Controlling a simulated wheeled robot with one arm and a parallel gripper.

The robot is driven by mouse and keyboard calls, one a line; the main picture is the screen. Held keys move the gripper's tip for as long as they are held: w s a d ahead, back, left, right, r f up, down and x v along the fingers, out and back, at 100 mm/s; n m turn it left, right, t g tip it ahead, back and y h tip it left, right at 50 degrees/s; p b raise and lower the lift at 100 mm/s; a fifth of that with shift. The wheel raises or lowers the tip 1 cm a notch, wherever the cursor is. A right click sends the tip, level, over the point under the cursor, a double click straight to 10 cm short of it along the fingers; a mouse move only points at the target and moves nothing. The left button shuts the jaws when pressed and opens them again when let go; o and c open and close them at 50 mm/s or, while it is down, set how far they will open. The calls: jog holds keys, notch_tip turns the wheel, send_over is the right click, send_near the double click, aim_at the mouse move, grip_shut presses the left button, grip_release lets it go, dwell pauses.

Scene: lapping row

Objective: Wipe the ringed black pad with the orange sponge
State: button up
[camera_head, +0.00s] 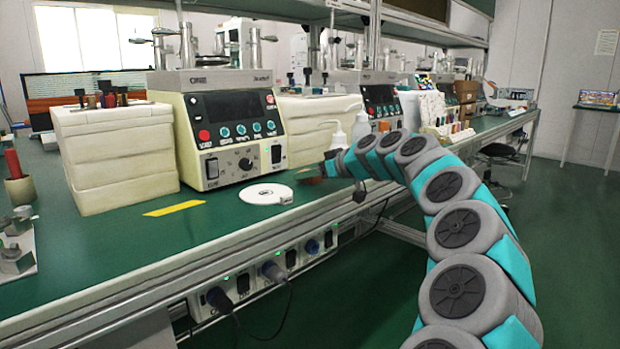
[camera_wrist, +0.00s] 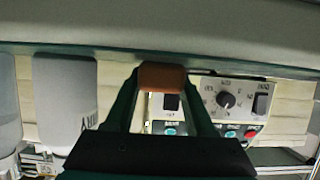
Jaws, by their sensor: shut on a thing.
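The orange sponge (camera_wrist: 162,77) shows in the wrist view between the tips of my gripper (camera_wrist: 162,84), which is shut on it. In the head view my gripper (camera_head: 328,168) is at the end of my arm, low over the green bench near its front edge; its fingers are small and partly hidden there. A dark brownish patch (camera_head: 312,181) lies on the bench just under the gripper; I cannot tell whether it is the ringed black pad or a shadow. No ringed black pad is clearly visible in either view.
A white disc (camera_head: 262,195) lies on the bench left of my gripper. A yellow strip (camera_head: 174,208) lies further left. A control machine (camera_head: 238,135) stands behind, with stacked cream boxes (camera_head: 112,150) beside it. White bottles (camera_head: 361,127) stand close behind my arm; one shows in the wrist view (camera_wrist: 63,95).

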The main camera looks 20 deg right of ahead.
grip_shut()
jog(key=shift+r, duration=0.1)
jog(key=shift+r, duration=1.75)
jog(key=shift+s+a, duration=0.35)
jog(key=shift+s, duration=0.1)
jog(key=s+a, duration=0.2)
jog(key=s, duration=0.2)
jog(key=s+a+r, duration=0.1)
jog(key=s+a, duration=0.2)
jog(key=s, duration=0.1)
jog(key=s+a, duration=0.3)
jog(key=s, duration=0.1)
jog(key=shift+s+a+r, duration=0.15)
jog(key=shift+s+a, duration=0.05)
